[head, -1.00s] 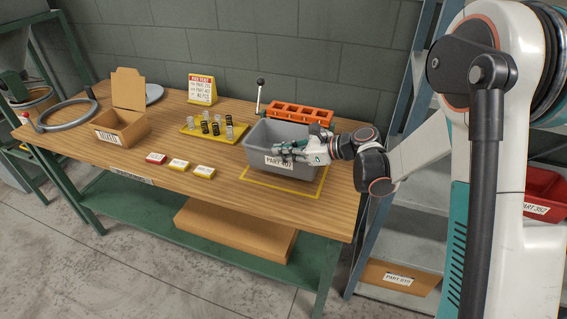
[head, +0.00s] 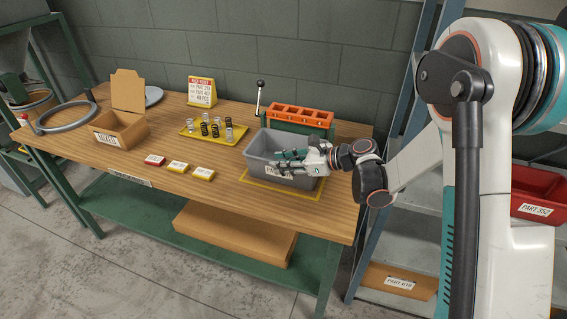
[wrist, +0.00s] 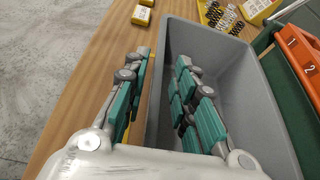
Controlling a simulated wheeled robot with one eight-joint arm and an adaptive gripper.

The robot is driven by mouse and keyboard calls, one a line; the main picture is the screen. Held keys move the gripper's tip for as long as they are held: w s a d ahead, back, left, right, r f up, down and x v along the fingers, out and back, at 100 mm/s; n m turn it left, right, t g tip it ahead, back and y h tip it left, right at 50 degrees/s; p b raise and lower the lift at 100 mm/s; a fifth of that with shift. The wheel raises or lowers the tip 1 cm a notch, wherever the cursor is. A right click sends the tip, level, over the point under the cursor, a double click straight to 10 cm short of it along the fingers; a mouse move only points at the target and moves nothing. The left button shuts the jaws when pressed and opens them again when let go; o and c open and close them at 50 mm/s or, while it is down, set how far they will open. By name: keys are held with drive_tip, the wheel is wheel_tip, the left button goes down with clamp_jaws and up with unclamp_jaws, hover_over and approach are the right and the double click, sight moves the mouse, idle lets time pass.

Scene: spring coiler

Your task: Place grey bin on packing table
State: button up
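The grey bin (head: 262,158) stands upright on the wooden packing table (head: 220,172), inside a yellow outline (head: 273,188) near the table's right end. My gripper (head: 289,160) is at the bin's front wall and covers part of its label. In the wrist view my gripper (wrist: 160,95) is open, with one finger inside the bin and the other outside. The bin's wall (wrist: 158,75) runs between the fingers, with gaps visible beside it. The visible inside of the bin (wrist: 225,70) looks empty.
An orange block with square holes (head: 300,116) on a green fixture stands just behind the bin. A yellow tray (head: 198,139) with several springs, small boxes (head: 178,167) and a cardboard box (head: 121,130) lie left. A shelf rack with a red bin (head: 535,200) is at right.

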drive_tip(key=shift+r, duration=0.2)
drive_tip(key=p+v, duration=0.3)
drive_tip(key=v, duration=0.9)
